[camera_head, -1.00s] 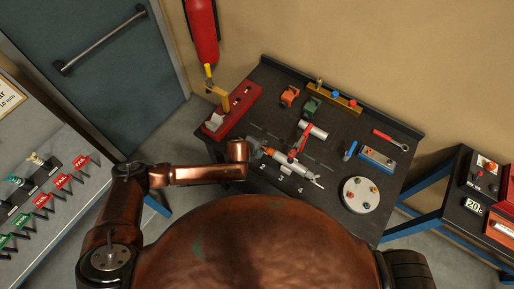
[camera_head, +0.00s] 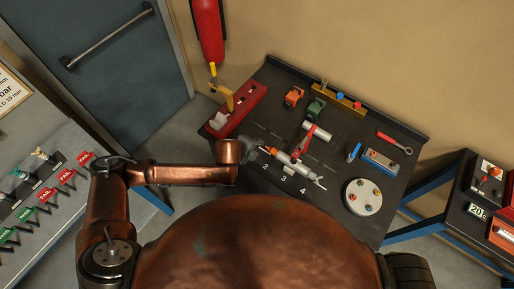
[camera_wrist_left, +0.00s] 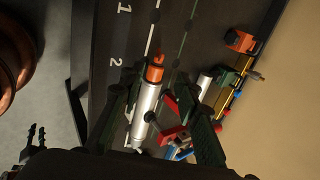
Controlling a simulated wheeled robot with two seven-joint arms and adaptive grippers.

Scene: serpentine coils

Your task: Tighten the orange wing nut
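A silver tube with an orange collar (camera_head: 275,151) lies across the middle of the dark bench. In the left wrist view the orange collar (camera_wrist_left: 154,74) and the long silver body (camera_wrist_left: 145,115) show between my fingers. I cannot make out wings on the collar, so I cannot tell if it is the wing nut. A round white plate (camera_head: 350,204) carries several small coloured knobs, too small to identify. My left gripper (camera_head: 258,153) is near the collar end of the tube. In its wrist view its dark green fingers (camera_wrist_left: 157,95) stand apart, open. My right gripper is not in view.
A red block with a yellow-topped handle (camera_head: 243,112) stands at the bench's left. A red lever (camera_head: 303,141) stands beside the tube.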

